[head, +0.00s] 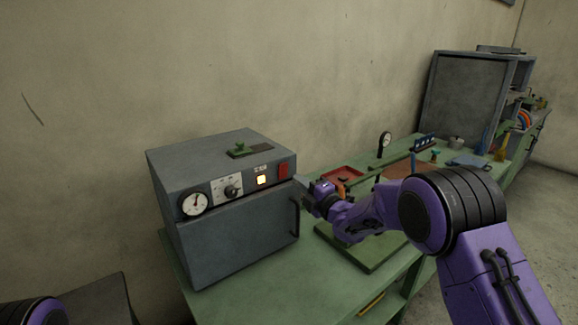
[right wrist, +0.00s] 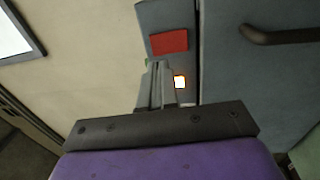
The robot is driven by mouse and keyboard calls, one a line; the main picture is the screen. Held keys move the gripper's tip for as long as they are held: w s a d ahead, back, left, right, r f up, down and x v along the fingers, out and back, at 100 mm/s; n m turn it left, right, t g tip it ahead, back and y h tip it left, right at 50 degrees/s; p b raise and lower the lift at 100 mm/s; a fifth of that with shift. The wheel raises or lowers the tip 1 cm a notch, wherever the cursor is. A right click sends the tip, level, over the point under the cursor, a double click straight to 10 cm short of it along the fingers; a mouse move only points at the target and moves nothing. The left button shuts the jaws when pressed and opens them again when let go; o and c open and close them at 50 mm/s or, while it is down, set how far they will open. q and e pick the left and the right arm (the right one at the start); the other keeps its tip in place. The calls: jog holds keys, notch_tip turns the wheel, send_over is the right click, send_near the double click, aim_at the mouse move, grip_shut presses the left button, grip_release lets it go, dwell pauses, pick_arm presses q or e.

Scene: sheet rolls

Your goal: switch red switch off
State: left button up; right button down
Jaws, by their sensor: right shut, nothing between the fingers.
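The red switch (head: 283,171) is on the right end of the front panel of a grey box-shaped oven (head: 235,245) on the green bench. In the right wrist view the red switch (right wrist: 169,41) is a flat red rectangle just beyond the fingertips. A lit yellow-white lamp (head: 262,180) is beside it, and also shows in the right wrist view (right wrist: 180,82). My right gripper (head: 304,184) is shut and empty, close to the panel's right end. Whether it touches the switch cannot be told. My left gripper is not in view; only a bit of purple arm shows at bottom left.
The oven has a dial gauge (head: 194,203), a knob (head: 232,191) and a dark door handle (head: 294,218). A red tray (head: 342,174) and a green board (head: 362,246) lie on the bench to the right. A grey cabinet (head: 465,92) stands farther back.

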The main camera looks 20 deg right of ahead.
aim_at(283, 168)
jog(key=p+x, duration=0.2)
jog(key=x, duration=0.2)
jog(key=shift+w+a+r, duration=0.1)
jog(key=shift+w+r, duration=0.1)
jog(key=shift+w, duration=0.15)
jog(key=shift+w+a+f, duration=0.1)
jog(key=shift+w+a, duration=0.1)
jog(key=shift+w, duration=0.35)
